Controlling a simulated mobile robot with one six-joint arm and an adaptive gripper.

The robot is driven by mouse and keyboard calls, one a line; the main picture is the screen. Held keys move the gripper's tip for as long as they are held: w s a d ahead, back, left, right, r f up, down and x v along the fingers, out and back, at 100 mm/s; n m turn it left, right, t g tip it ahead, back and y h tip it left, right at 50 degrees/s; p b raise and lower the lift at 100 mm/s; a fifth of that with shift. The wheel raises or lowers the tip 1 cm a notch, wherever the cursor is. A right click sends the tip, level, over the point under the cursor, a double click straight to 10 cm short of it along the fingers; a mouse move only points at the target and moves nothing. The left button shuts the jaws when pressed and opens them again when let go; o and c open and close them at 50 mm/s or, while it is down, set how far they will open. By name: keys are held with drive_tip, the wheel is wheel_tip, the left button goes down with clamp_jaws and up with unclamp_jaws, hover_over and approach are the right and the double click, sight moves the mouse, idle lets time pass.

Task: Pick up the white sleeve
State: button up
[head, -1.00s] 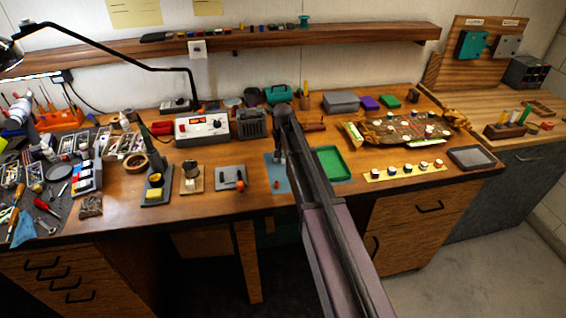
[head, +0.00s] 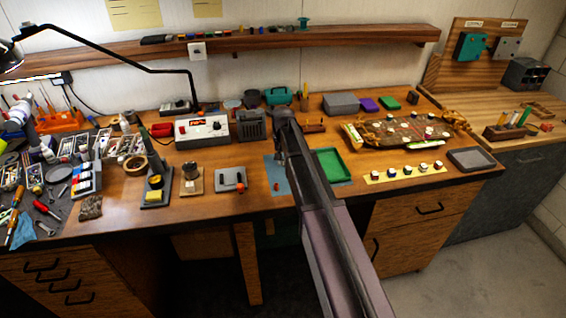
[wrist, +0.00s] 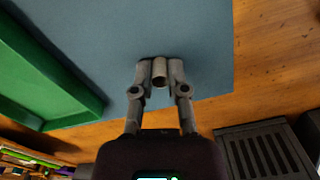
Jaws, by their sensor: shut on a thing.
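The sleeve (wrist: 159,72) is a small pale grey-white cylinder, seen in the wrist view between my fingertips. My gripper (wrist: 160,66) is shut on it, one finger on each side, over the blue-grey mat (wrist: 190,35). I cannot tell whether the sleeve touches the mat. In the head view the mat (head: 275,170) lies on the bench, and my arm hides the sleeve and most of the gripper.
A green tray (head: 331,164) lies right of my arm; its rim also shows in the wrist view (wrist: 45,75). A small red piece (head: 276,187) is on the mat. A grey vented box (head: 251,125) stands behind. A yellow strip (head: 379,178) with several white-topped pieces is further right.

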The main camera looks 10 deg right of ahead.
sight(283, 165)
drive_tip(key=shift+r, duration=0.2)
wheel_tip(283, 165, up, 3)
drive_tip(key=p, duration=0.3)
drive_tip(key=shift+f, duration=0.15)
drive_tip(key=s, duration=0.5)
drive_tip(key=s+r+p, duration=0.1)
drive_tip(key=s, duration=0.4)
drive_tip(key=s+r+p, duration=0.1)
drive_tip(key=s, duration=0.5)
drive_tip(key=shift+s, duration=0.1)
